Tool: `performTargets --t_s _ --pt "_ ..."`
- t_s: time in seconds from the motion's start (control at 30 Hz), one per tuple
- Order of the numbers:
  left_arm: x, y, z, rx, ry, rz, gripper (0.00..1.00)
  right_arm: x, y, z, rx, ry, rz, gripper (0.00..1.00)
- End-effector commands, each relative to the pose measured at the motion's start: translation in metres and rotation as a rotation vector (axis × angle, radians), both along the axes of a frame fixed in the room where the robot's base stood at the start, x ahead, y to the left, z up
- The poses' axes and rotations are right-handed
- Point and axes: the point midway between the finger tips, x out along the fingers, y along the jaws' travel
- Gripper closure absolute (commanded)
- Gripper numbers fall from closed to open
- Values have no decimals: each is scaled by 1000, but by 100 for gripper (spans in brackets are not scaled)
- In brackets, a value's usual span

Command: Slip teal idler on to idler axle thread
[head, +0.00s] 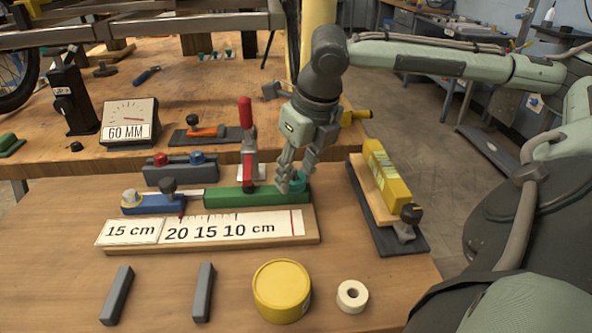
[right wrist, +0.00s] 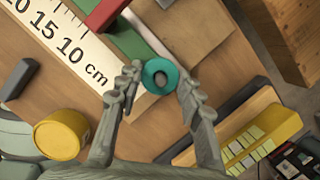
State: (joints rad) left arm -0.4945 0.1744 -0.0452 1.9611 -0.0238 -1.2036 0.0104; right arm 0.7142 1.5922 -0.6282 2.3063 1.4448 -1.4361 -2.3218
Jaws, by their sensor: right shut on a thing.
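The teal idler (right wrist: 159,77) is a small ring between the fingertips of my right gripper (right wrist: 158,92) in the right wrist view. In the head view, my right gripper (head: 292,180) points down at the right end of the green block (head: 240,196), shut on the teal idler (head: 299,185), which is partly hidden by the fingers. A greyish spot shows in the idler's hole; I cannot tell whether it is the axle thread. The idler axle is not clearly seen in either view. My left gripper is not in view.
A red-handled clamp (head: 246,135) stands just behind the green block. The ruler board (head: 281,236) lies in front. A yellow block on a stand (head: 388,172) is to the right. A yellow tin (head: 281,290) and a white roll (head: 352,296) stand near the front edge.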

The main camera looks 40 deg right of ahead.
Motion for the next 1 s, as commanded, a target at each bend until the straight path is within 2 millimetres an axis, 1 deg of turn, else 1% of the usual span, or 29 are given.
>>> performTargets --t_s 0.03,0.2,0.47,0.57,0.67,0.73,1.0 --pt "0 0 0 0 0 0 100 0 0 0 0 0 0 60" --pt "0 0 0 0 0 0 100 0 0 0 0 0 0 39" --pt "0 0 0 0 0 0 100 0 0 0 0 0 0 39" --pt "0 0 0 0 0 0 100 -1 0 4 0 0 0 39" --pt "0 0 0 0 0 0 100 -3 0 17 -1 -4 -1 39" --pt "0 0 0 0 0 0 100 -7 0 29 -2 -4 -1 39" --pt "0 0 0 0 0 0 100 -22 2 84 1 -5 0 39"
